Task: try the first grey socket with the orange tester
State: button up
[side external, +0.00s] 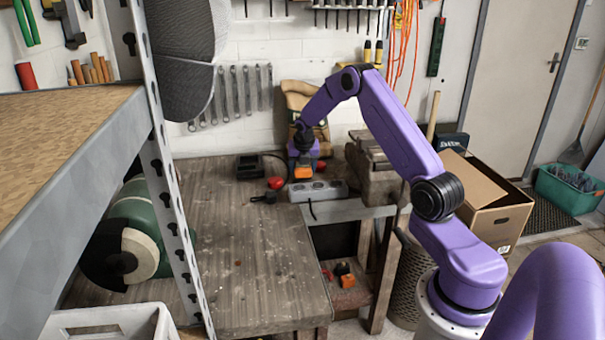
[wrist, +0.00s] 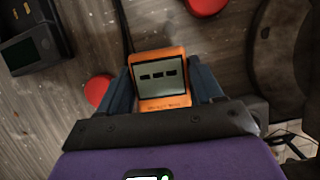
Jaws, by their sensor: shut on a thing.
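The orange tester (side external: 303,173) is held in my gripper (side external: 302,167), above the back of the workbench. A grey socket strip (side external: 325,187) lies on the bench just below the tester in the side view. I cannot tell from this angle whether the tester touches it. The strip's separate sockets are too small to tell apart clearly, and I cannot make it out in the wrist view.
A vise (side external: 375,175) stands right of the strip. A metal shelf post (side external: 168,175) rises at front left. The bench middle (side external: 245,240) is clear.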

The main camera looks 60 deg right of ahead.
jog(key=s+a+r, duration=0.7)
jog(key=s+r, duration=0.3)
jog(key=s, duration=0.2)
jog(key=shift+s, duration=0.1)
jog(key=w+a+f+m+g, duration=0.1)
jog(key=w+m+g, duration=0.5)
jog(key=m, duration=1.1)
jog(key=shift+w+a+f, duration=0.35)
jog(key=shift+w+f, duration=0.1)
jog(key=shift+w, duration=0.5)
jog(key=shift+f, duration=0.1)
